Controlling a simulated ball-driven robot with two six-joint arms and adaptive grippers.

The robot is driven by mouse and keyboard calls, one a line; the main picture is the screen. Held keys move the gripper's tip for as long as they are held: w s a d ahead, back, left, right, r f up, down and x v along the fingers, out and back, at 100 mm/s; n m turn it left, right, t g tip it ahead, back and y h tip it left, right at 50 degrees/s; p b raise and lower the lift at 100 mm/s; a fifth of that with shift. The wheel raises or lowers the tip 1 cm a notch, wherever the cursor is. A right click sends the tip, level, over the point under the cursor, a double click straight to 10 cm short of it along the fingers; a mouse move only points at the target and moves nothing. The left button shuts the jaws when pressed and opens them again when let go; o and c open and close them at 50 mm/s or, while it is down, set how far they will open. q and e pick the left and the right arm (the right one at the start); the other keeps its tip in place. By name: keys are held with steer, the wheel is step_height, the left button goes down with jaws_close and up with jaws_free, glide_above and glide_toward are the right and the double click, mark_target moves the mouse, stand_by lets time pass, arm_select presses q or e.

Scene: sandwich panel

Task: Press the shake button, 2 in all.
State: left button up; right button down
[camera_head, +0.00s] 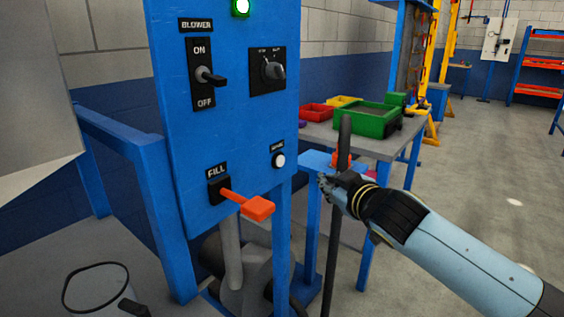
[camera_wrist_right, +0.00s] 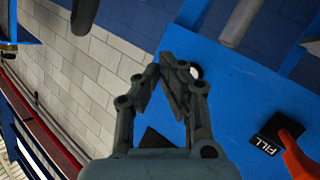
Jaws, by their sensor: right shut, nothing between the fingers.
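The shake button (camera_head: 278,160) is a small round white button under a small dark label, low on the right side of the blue panel (camera_head: 225,130). My right gripper (camera_head: 328,186) is shut and empty, to the right of the button and a little lower in the head view. In the right wrist view, the shut fingers (camera_wrist_right: 168,68) point toward the blue panel, and the white button (camera_wrist_right: 196,73) shows partly hidden just behind the right fingertip. I cannot tell whether they touch. My left gripper is not in view.
The red FILL lever (camera_head: 257,208) sticks out below the button. The BLOWER switch (camera_head: 209,76) and a rotary knob (camera_head: 273,70) are higher up. A green light (camera_head: 240,7) is lit on top. A table with a green bin (camera_head: 368,121) stands behind my right arm.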

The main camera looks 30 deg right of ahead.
mark_target(280, 161)
steer(key=w+a+b, duration=0.2)
steer(key=w+a, duration=0.1)
steer(key=w, duration=0.5)
steer(key=shift+a, duration=0.2)
steer(key=shift+w, duration=0.15)
stand_by(1.3)
steer(key=shift+w+a, duration=0.15)
steer(key=shift+w, duration=0.2)
steer(key=shift+w+a, duration=0.2)
steer(key=shift+w, duration=0.2)
stand_by(0.6)
steer(key=shift+s+d, duration=0.1)
steer(key=shift+s, duration=0.05)
steer(key=shift+s+d+p, duration=0.25)
steer(key=shift+s+p, duration=0.25)
steer(key=shift+s, duration=0.15)
